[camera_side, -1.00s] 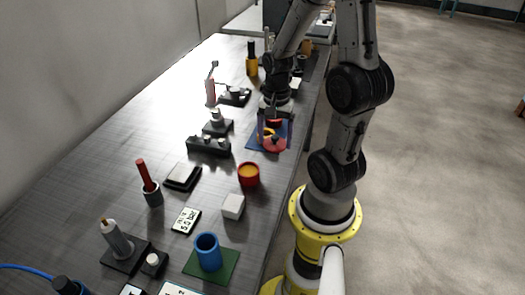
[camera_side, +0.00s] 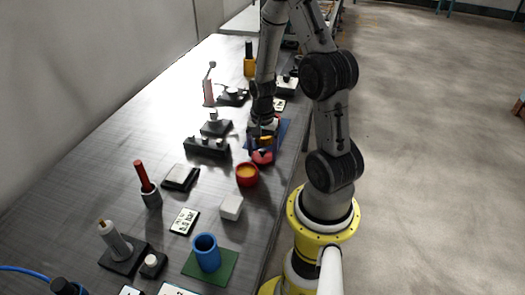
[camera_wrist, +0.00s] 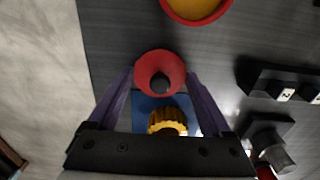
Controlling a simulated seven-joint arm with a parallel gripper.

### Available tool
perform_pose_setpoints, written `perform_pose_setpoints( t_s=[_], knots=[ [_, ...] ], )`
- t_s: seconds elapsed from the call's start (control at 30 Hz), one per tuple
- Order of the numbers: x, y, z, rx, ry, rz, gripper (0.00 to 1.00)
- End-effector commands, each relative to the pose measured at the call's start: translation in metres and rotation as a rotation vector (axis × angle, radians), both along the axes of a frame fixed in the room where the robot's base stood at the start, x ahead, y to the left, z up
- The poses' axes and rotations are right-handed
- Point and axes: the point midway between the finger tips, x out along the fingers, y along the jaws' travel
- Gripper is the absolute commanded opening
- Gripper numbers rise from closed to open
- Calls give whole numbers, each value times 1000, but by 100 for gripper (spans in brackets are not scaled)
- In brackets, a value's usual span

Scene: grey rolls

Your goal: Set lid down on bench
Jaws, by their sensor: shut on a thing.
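The lid is a round red piece with a dark knob, seen in the wrist view (camera_wrist: 160,73) between my fingertips. In the side view the red lid (camera_side: 262,158) is low over the bench (camera_side: 90,195), close behind the red pot. My gripper (camera_side: 263,143) is shut on the lid, with purple fingers at its two sides in the wrist view (camera_wrist: 160,80). I cannot tell whether the lid touches the bench. The red pot (camera_side: 247,177) with yellow-orange contents stands uncovered; it also shows at the top of the wrist view (camera_wrist: 197,8).
A blue mat (camera_side: 282,131) lies beside my gripper, with a gold ribbed piece (camera_wrist: 168,121) seen over it in the wrist view. A black block (camera_side: 207,148) is to the left. A white cube (camera_side: 231,207) stands nearer the camera. Bare bench lies between the block and the pot.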

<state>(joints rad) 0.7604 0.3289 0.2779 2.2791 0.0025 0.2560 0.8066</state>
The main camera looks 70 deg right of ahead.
Motion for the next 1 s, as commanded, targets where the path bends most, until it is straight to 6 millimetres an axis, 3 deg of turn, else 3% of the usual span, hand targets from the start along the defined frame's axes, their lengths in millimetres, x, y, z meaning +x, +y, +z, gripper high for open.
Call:
perform_pose_setpoints(
  t_s=[0.27,0.3,0.37,0.73,1.0],
  knots=[
    [0,0,-3,0,0,0,29],
    [0,0,-3,-1,-1,0,91],
    [0,0,-3,-1,-1,0,100],
    [0,-1,7,-2,-2,0,100],
    [1,-2,58,-7,-7,0,100]
  ],
)
